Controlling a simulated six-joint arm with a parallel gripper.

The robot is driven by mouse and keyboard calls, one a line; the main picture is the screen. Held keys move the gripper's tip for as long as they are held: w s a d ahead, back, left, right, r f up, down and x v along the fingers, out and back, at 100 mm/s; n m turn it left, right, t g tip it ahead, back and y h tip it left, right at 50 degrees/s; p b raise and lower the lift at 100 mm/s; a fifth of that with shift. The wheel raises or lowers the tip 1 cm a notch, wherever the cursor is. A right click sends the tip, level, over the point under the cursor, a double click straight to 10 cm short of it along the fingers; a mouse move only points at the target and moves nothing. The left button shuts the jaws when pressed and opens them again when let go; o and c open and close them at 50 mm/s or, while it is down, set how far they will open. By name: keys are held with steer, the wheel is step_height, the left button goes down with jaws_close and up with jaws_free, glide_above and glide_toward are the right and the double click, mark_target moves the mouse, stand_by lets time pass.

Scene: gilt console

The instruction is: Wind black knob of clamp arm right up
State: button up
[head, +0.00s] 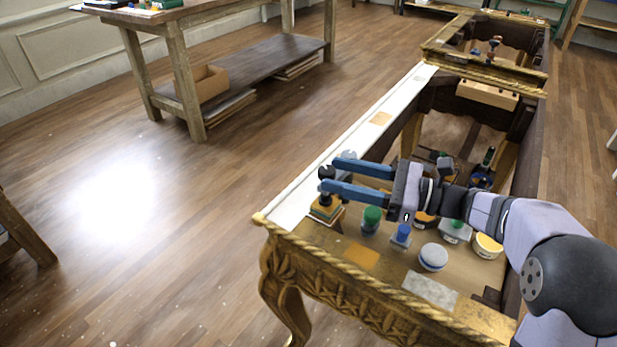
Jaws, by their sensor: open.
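A black knob (326,172) stands upright at the near left corner of the gilt console (345,279), above a small stack of wooden pads (326,208). A dark part below the knob is partly hidden by a blue finger. My gripper (338,175) comes in from the right with its two blue fingers apart and nothing visibly held. The black knob shows at the fingertips, in the gap between them. I cannot tell whether either finger touches it. A greyish round part (348,157) shows just behind the far finger.
Green-capped (371,219) and blue-capped (402,234) containers and a round white-lidded tin (433,257) stand close below my gripper. A white rail (390,115) runs along the console's left side. Another clamp (494,45) sits at the far end.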

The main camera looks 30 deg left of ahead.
steer(key=shift+p+x, duration=0.3)
steer(key=shift+x, duration=0.5)
steer(key=p+x, duration=0.1)
steer(key=x, duration=0.4)
steer(key=shift+a, duration=0.35)
